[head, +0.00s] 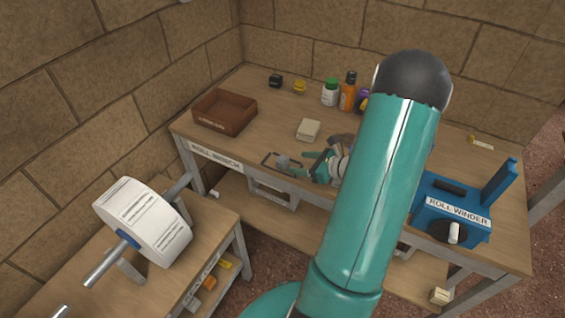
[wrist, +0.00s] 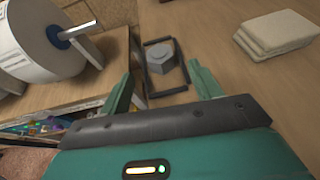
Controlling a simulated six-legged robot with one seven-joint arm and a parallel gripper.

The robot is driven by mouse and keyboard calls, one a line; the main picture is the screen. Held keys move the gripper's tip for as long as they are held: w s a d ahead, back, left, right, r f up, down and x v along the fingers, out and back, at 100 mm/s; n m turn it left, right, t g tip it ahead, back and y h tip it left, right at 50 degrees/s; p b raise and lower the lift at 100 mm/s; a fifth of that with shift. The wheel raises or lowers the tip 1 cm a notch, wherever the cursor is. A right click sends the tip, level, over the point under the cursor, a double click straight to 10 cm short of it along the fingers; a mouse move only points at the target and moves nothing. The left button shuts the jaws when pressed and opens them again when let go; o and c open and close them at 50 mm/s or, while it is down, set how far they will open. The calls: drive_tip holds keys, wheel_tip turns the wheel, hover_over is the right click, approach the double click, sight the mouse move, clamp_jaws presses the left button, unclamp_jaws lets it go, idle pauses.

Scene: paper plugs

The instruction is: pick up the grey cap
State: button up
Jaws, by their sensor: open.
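The grey cap (wrist: 160,58) sits inside a dark rectangular frame (wrist: 149,95) on the bench top. In the head view the cap (head: 283,161) shows near the bench's front edge, just left of my gripper. My gripper (wrist: 160,85) is open and empty. In the wrist view its two green fingers stand left and right of the frame, with the cap ahead between them. In the head view the gripper (head: 313,163) is partly hidden by my arm. I cannot tell the height of the fingers above the bench.
A cream block stack (wrist: 276,32) lies right of the cap. A brown tray (head: 224,112) stands at the back left, bottles (head: 347,92) at the back. A blue roll winder (head: 452,208) is at right. A large paper roll (head: 143,220) is on the left table.

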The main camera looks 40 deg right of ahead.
sight(286, 160)
drive_tip(key=x, duration=0.6)
drive_tip(key=shift+w+a+f, duration=0.1)
drive_tip(key=shift+w, duration=0.2)
drive_tip(key=shift+c, duration=0.4)
drive_tip(key=c, duration=0.9)
